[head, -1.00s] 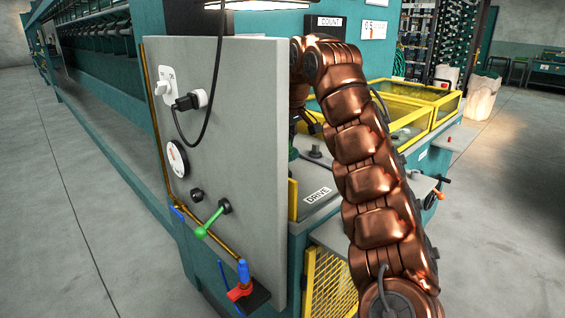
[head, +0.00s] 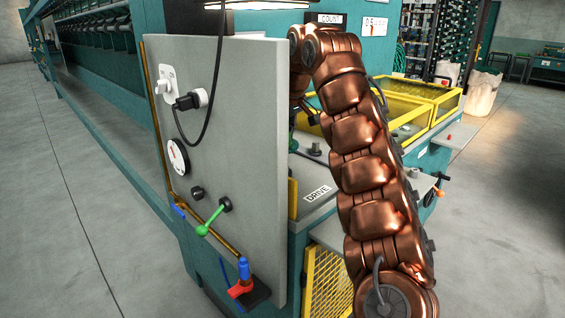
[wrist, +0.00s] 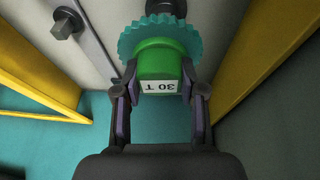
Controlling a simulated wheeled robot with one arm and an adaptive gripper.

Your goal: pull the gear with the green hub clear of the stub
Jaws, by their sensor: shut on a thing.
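The gear (wrist: 150,32) is a teal toothed wheel with a green hub (wrist: 158,58) and a white "30 T" label that reads upside down in the wrist view. My gripper (wrist: 160,92) has one finger on each side of the hub and is shut on it. A dark stub or shaft end (wrist: 166,7) shows just beyond the gear's far edge. I cannot tell whether the gear is still on it.
A yellow bar (wrist: 255,50) and a dark wall flank the right of the wrist view. A grey lever with a square knob (wrist: 66,24) is at upper left, with a yellow rail (wrist: 40,105) below. The grey panel (head: 240,130) stands left of my arm, with yellow-framed trays (head: 405,112) behind.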

